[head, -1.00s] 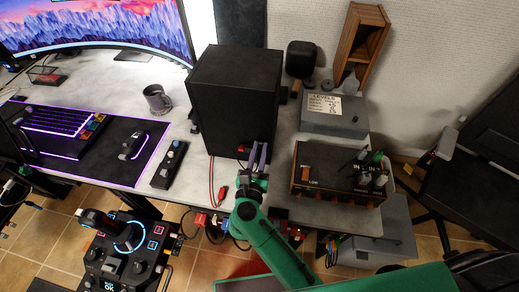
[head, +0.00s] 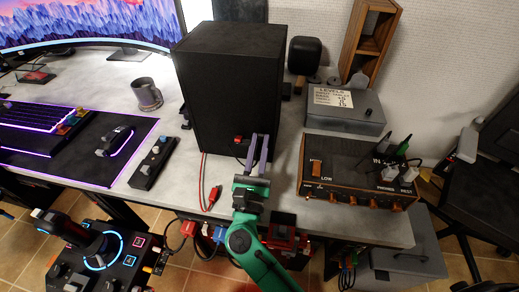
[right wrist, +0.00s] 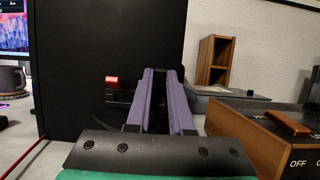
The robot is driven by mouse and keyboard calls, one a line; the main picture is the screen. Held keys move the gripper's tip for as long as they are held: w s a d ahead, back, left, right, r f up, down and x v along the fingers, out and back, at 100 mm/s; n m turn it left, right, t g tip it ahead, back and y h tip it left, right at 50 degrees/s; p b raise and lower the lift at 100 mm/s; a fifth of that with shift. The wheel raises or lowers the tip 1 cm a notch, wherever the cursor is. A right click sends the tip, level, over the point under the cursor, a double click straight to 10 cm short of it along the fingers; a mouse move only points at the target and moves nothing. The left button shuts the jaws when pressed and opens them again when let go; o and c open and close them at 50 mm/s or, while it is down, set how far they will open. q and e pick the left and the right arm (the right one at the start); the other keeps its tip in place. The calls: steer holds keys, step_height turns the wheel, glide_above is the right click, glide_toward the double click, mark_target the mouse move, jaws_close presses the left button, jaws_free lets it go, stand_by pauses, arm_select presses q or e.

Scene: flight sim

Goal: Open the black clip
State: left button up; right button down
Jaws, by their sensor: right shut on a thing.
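The black speaker box (head: 218,90) stands on the desk and carries a red clip (head: 238,139) low on its face. The red clip also shows in the right wrist view (right wrist: 112,82). My right gripper (head: 259,142) reaches up to the speaker's lower right part, to the right of the red clip. Its purple fingers (right wrist: 160,78) are shut on the black clip (right wrist: 158,98), which shows only as a dark part between them against the dark speaker. The fingers hide most of it, and I cannot tell whether the clip is open. My left gripper is not in view.
An amplifier box (head: 350,175) with an orange switch and plugged cables stands close right of my right gripper. A grey box (head: 345,112), a mug (head: 147,94) and a control strip (head: 152,163) stand around.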

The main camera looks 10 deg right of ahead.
steer(key=c, duration=0.8)
jaws_free()
steer(key=shift+s+f, duration=0.15)
steer(key=shift+s, duration=0.1)
steer(key=b+v, duration=0.3)
steer(key=v, duration=1)
steer(key=shift+s+a+f+b, duration=0.1)
steer(key=shift+s+a+b, duration=0.15)
steer(key=shift+b, duration=0.15)
steer(key=shift+s, duration=0.25)
